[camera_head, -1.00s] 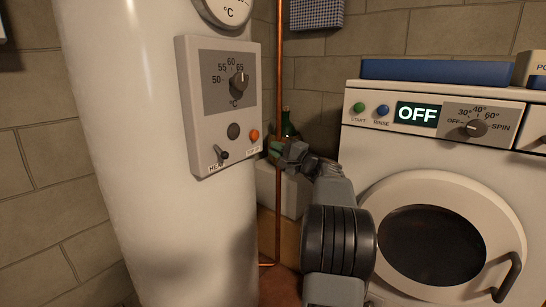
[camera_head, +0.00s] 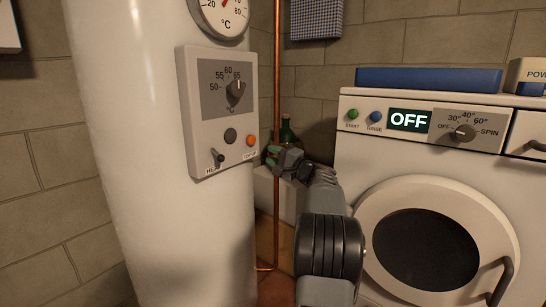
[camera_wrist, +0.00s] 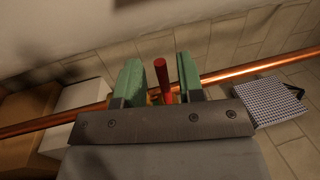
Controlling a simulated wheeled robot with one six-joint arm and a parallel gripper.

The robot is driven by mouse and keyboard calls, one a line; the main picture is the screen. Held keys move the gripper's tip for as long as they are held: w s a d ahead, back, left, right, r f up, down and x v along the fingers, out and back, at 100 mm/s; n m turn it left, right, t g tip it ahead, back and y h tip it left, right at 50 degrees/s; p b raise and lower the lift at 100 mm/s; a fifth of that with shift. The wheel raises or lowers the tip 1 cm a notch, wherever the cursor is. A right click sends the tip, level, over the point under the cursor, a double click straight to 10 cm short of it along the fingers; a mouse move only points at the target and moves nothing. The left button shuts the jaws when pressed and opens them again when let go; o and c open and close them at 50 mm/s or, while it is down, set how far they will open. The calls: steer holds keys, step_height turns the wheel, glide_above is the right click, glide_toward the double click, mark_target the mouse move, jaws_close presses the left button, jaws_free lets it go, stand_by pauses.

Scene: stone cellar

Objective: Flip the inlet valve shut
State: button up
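A red lever (camera_wrist: 162,78), which looks like the inlet valve's handle, stands between my two green fingers in the wrist view. A little brass colour shows at its base, by the copper pipe (camera_wrist: 240,72). My gripper (camera_wrist: 158,78) is open around the lever, with a narrow gap visible on each side. In the head view my gripper (camera_head: 272,155) is beside the copper pipe (camera_head: 277,100), just right of the heater's control panel (camera_head: 187,110). The valve is hidden behind my gripper there.
The white water heater (camera_head: 120,150) stands close on the left. The washing machine (camera_head: 350,140), its display reading OFF, stands on the right. A green bottle (camera_head: 286,130) is behind my gripper. A checkered cloth (camera_head: 316,18) hangs above; it also shows in the wrist view (camera_wrist: 270,100).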

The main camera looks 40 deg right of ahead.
steer(key=p+v, duration=0.2)
steer(key=v, duration=1.2)
stand_by(0.5)
